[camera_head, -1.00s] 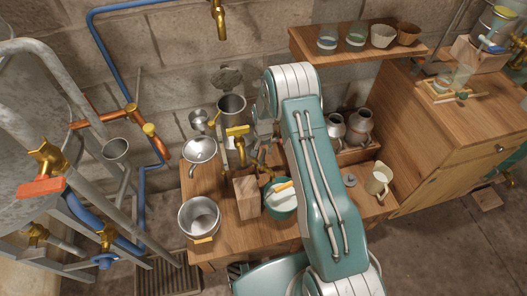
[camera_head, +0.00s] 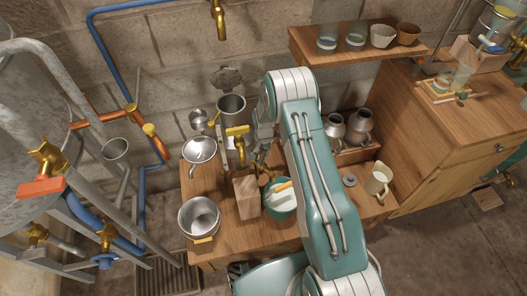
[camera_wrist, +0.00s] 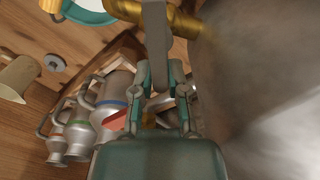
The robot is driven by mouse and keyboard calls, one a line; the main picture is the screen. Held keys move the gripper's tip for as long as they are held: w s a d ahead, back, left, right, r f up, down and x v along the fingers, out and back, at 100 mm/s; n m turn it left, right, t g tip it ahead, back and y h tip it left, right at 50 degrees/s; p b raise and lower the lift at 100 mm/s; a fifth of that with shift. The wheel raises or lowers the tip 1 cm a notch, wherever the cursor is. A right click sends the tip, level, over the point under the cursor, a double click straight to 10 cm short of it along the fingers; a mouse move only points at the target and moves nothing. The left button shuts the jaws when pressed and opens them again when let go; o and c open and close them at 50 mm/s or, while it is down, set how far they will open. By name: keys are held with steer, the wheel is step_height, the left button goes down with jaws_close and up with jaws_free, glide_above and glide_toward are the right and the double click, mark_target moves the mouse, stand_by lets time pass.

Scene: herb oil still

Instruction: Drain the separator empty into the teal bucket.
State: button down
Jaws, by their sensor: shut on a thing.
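The teal bucket (camera_head: 281,207) sits on the wooden bench below and in front of the brass tap (camera_head: 264,172). Its teal rim (camera_wrist: 108,16) also shows at the top of the wrist view, with a pale inside. My gripper (camera_wrist: 160,82) is shut on a flat grey lever (camera_wrist: 156,38), which joins a brass valve (camera_wrist: 181,19). A large grey metal wall (camera_wrist: 255,75), apparently the separator, fills the right of the wrist view. In the head view my arm partly hides the grip. I cannot tell whether liquid is running.
A wooden block (camera_head: 246,197) stands left of the bucket, with a steel pot (camera_head: 199,217) beyond it. Steel jugs (camera_head: 360,124) stand at the right, with a cream pitcher (camera_head: 378,180) in front. Another brass tap (camera_head: 238,133) rises close to my gripper.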

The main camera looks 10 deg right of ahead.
steer(key=m, duration=0.4)
steer(key=shift+s+d, duration=0.25)
steer(key=shift+s, duration=0.05)
steer(key=c, duration=0.6)
jaws_free()
steer(key=shift+c, duration=0.2)
steer(key=n, duration=0.4)
steer(key=shift+w+a+n, duration=0.3)
steer(key=shift+w+a, duration=0.05)
step_height(320, 180, up, 15)
step_height(320, 180, up, 15)
steer(key=n+t, duration=0.2)
glide_above(263, 152)
steer(key=s, duration=0.5)
steer(key=shift+s+a+r, duration=0.15)
steer(key=shift+s+r, duration=0.25)
